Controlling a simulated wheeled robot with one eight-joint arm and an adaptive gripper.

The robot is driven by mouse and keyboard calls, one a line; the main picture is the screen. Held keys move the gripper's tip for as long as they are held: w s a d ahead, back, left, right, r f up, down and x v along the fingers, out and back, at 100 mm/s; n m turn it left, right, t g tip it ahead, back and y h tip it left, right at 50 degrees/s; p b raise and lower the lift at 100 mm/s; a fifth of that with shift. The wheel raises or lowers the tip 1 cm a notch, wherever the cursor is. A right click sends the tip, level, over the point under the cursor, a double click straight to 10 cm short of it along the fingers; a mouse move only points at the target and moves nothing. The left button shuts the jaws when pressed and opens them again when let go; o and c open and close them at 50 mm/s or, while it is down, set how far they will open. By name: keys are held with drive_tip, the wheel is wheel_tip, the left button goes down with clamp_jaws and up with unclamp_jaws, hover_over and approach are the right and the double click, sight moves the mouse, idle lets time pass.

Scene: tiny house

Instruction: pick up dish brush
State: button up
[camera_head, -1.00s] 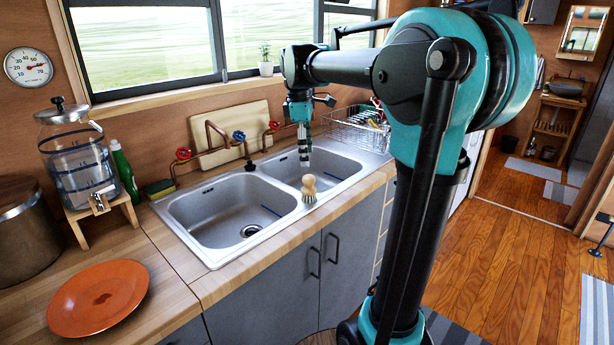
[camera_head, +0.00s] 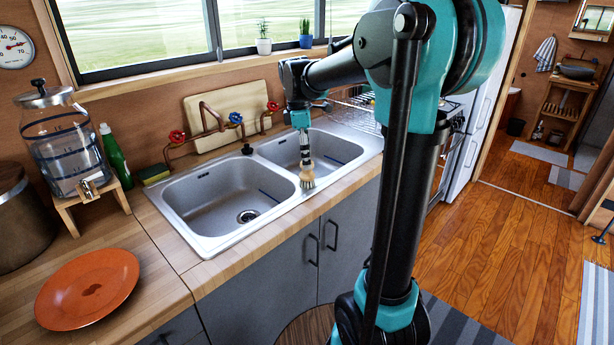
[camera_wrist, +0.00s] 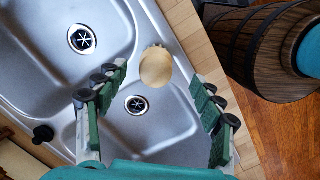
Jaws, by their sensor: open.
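The dish brush (camera_head: 307,177) has a round wooden head with pale bristles and stands on the sink's rim, by the front edge between the two basins. In the wrist view its rounded wooden top (camera_wrist: 156,68) shows between and slightly beyond my finger tips. My gripper (camera_head: 305,150) points down right above the brush in the head view. In the wrist view my gripper (camera_wrist: 160,92) is open, with a green-padded finger on each side and clear gaps to the brush. Whether the fingers reach down to the brush's height is hard to tell.
The double steel sink (camera_head: 180,205) has open basins around the brush. Red and blue tap handles (camera_head: 236,118) on copper pipes stand behind it. A dish rack (camera_head: 362,108) is to the right. An orange plate (camera_head: 88,290) lies on the left counter. A barrel (camera_wrist: 275,50) stands below the counter.

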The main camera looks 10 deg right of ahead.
sight(307, 173)
drive_tip(key=shift+w+d+f, duration=0.1)
drive_tip(key=shift+w+f, duration=0.05)
drive_tip(key=shift+f, duration=1.35)
drive_tip(key=shift+w+d+f, duration=0.1)
drive_tip(key=shift+f, duration=1.35)
drive_tip(key=c, duration=1.3)
